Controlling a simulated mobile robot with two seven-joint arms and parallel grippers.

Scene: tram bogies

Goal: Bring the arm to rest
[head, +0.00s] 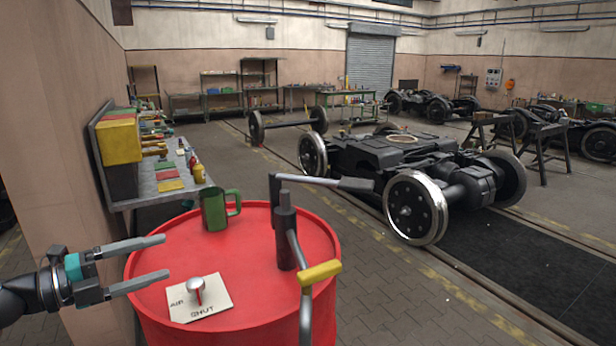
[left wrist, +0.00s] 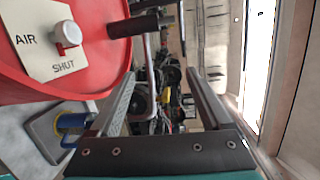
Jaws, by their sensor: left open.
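My left gripper (head: 145,262) is at the left of the head view, with its two fingers apart and nothing between them. It is near the left rim of a red drum (head: 254,255). In the left wrist view the gripper (left wrist: 165,80) also shows open and empty, with the drum (left wrist: 95,75) at the upper left. My right gripper is not in view.
On the drum are a green mug (head: 214,210), a white AIR/SHUT plate (head: 200,300) with a knob (head: 195,285), and a dark hand pump (head: 286,235) with a yellow-gripped handle. A shelf bench (head: 160,190) stands at left. A bogie (head: 400,165) stands behind.

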